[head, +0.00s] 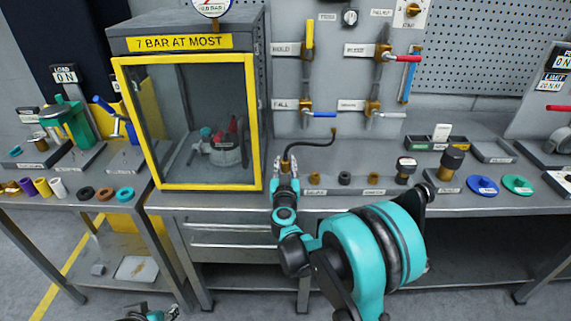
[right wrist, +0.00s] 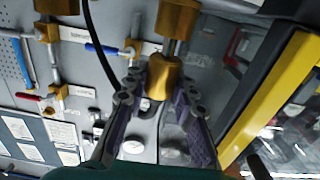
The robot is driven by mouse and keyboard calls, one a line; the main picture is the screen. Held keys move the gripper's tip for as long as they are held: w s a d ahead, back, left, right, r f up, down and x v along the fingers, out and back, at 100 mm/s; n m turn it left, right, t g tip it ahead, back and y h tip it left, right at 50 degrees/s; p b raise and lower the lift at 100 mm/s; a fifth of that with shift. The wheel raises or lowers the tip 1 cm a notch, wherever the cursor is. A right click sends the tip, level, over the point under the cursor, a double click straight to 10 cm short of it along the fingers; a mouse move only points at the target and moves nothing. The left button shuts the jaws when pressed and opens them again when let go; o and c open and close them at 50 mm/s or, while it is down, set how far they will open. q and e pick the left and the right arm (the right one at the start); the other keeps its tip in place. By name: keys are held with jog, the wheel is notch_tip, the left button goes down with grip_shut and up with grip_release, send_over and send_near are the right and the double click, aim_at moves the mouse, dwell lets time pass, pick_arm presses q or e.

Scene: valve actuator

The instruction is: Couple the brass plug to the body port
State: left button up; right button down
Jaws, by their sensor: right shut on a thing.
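The brass plug (head: 286,166) is held upright in my right gripper (head: 287,184), in front of the wall and just right of the cabinet. In the right wrist view the plug (right wrist: 163,78) sits between the two fingers, which are closed on its sides. A dark hose (head: 312,143) rises from near the plug and bends right. Inside the cabinet stands a grey body (head: 225,155) with red parts, seen through the door pane; I cannot make out its port. Part of my left arm shows at the bottom edge; its gripper's state is unclear.
The yellow-framed cabinet (head: 188,184) looks shut. Wall valves with red (head: 407,58) and blue (head: 321,114) handles are behind. Small brass fittings, a blue disc (head: 482,186) and a green disc (head: 517,184) lie on the bench to the right.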

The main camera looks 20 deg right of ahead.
jog(key=shift+f, duration=0.95)
jog(key=c, duration=1.2)
grip_release()
jog(key=shift+o, duration=0.2)
jog(key=v, duration=1.2)
